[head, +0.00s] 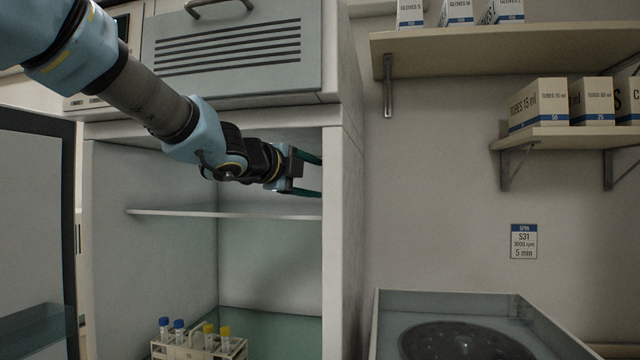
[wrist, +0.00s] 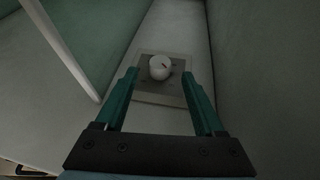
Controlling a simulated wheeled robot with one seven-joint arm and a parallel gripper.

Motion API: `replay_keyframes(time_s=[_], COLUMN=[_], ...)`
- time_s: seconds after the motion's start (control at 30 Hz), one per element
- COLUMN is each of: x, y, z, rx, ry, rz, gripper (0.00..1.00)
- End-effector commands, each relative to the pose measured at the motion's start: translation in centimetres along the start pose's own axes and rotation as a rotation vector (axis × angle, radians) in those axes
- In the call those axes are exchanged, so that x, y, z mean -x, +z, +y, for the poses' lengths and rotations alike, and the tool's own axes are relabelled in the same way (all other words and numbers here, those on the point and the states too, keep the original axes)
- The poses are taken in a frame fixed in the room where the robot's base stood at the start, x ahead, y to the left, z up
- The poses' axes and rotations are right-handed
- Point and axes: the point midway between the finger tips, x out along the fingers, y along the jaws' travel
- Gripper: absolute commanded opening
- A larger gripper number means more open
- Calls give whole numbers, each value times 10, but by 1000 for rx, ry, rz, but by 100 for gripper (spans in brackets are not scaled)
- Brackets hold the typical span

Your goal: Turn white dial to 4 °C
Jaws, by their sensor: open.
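The white dial (wrist: 160,67) shows in the wrist view as a round knob with a dark mark, on a grey square plate (wrist: 150,88) fixed to an inner wall. Its scale is too small to read. My gripper (wrist: 159,80) is open, with its two green fingers pointing at the plate, one on each side of the dial in the picture. I cannot tell how far the fingertips are from it. In the head view my gripper (head: 312,175) reaches into the upper part of the open cabinet (head: 334,240), by its right wall. The dial is hidden there.
A thin shelf (head: 230,214) crosses the cabinet below my gripper. A rack (head: 200,348) with blue- and yellow-capped tubes stands at the cabinet bottom. The open glass door (head: 35,230) is at the left. A centrifuge (head: 465,340) stands at the right.

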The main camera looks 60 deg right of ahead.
Motion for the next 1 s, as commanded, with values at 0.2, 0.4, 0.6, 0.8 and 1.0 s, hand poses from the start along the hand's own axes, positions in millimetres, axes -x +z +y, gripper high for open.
replay_keyframes(time_s=[0.2,0.4,0.6,0.8,1.0], x=[45,70,77,77,79], y=[1,0,0,0,14], z=[1,1,1,0,12], rx=[-2,0,0,0,-5], ry=[-2,-1,0,0,-21], rz=[-3,-1,1,1,-19], gripper=[71,71,71,71,71])
